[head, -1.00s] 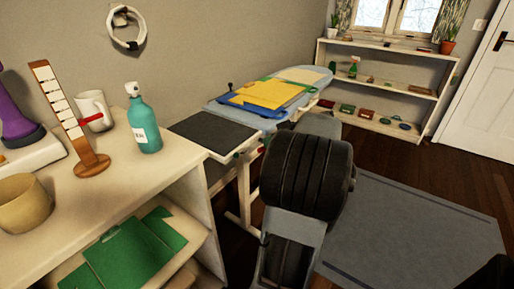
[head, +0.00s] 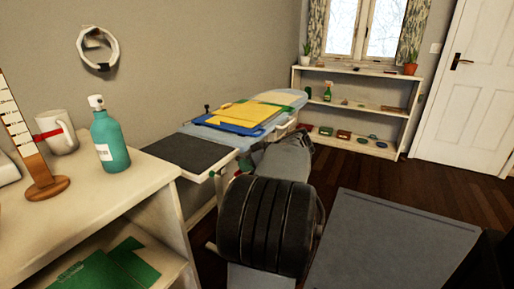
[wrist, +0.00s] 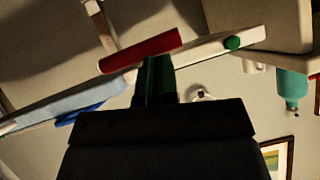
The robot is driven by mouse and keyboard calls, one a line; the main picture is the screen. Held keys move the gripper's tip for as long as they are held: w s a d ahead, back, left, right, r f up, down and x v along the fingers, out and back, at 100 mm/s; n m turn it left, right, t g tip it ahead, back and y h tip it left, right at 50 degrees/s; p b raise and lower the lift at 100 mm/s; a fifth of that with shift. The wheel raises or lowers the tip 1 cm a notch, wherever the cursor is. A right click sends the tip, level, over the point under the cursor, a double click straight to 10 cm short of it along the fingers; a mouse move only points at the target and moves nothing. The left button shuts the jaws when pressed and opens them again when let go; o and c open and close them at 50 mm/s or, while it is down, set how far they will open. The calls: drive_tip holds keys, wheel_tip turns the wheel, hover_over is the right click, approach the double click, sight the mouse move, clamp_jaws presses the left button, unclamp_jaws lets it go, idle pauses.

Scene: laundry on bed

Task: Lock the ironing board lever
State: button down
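The ironing board (head: 206,161) stands along the wall, with folded cloths on its far part and a dark pad at its near end. In the wrist view, which looks upside down, a red bar (wrist: 140,50), which looks like the lever, sits beside the pale board frame (wrist: 205,50). A green knob (wrist: 232,43) is on that frame to its right. My gripper (wrist: 157,65) has its dark fingers close together, their tips at the red bar. Whether they touch it is unclear. In the head view my arm hides the gripper; a bit of red (head: 238,172) shows under the board.
A low shelf (head: 350,74) is at the back. A grey mat (head: 395,240) covers the floor at right.

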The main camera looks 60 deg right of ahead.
drive_tip(key=s+r+p, duration=0.4)
drive_tip(key=s+r, duration=0.5)
drive_tip(key=shift+d+r+p, duration=0.25)
drive_tip(key=shift+d+p, duration=0.15)
idle(0.6)
